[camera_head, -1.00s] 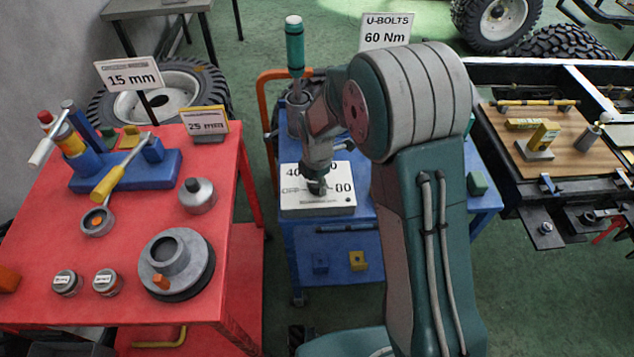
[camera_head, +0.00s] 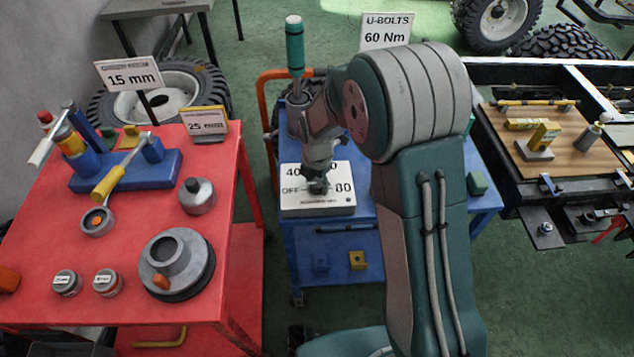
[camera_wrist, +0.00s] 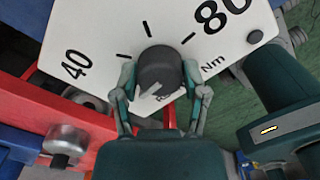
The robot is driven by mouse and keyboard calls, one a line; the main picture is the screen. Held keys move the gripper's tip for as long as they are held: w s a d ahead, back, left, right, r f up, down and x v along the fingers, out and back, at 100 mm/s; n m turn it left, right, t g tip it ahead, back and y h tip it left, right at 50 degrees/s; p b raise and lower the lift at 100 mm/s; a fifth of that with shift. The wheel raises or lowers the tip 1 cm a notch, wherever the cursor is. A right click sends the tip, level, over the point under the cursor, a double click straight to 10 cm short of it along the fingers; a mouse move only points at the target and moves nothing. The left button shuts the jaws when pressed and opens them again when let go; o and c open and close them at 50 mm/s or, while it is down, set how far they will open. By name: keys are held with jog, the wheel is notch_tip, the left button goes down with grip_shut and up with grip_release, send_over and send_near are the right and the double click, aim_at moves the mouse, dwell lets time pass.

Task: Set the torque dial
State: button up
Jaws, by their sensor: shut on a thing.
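The torque dial is a dark round knob (camera_wrist: 160,70) on a sloped white panel (camera_head: 300,203). In the wrist view, "40" is at the panel's left, "80" at its upper right and "Nm" beside the knob. Short black ticks fan out around the knob. A pale mark shows on the knob's lower left side. My gripper (camera_wrist: 160,88) is shut on the knob, one finger on each side. In the head view my gripper (camera_head: 318,186) is over the panel and hides most of the knob. "OFF" shows left of it.
A sign reading "U-BOLTS 60 Nm" (camera_head: 386,31) stands behind the blue cart (camera_head: 335,245). A green-handled tool (camera_head: 295,45) stands upright by my arm. The red table (camera_head: 125,240) with tools and tins is at the left. A wooden-topped bench (camera_head: 570,155) is at the right.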

aim_at(316, 182)
jog(key=o, duration=1.1)
jog(key=shift+w+f, duration=0.1)
jog(key=shift+o, duration=0.2)
jog(key=shift+a, duration=0.1)
notch_tip(316, 182, up, 12)
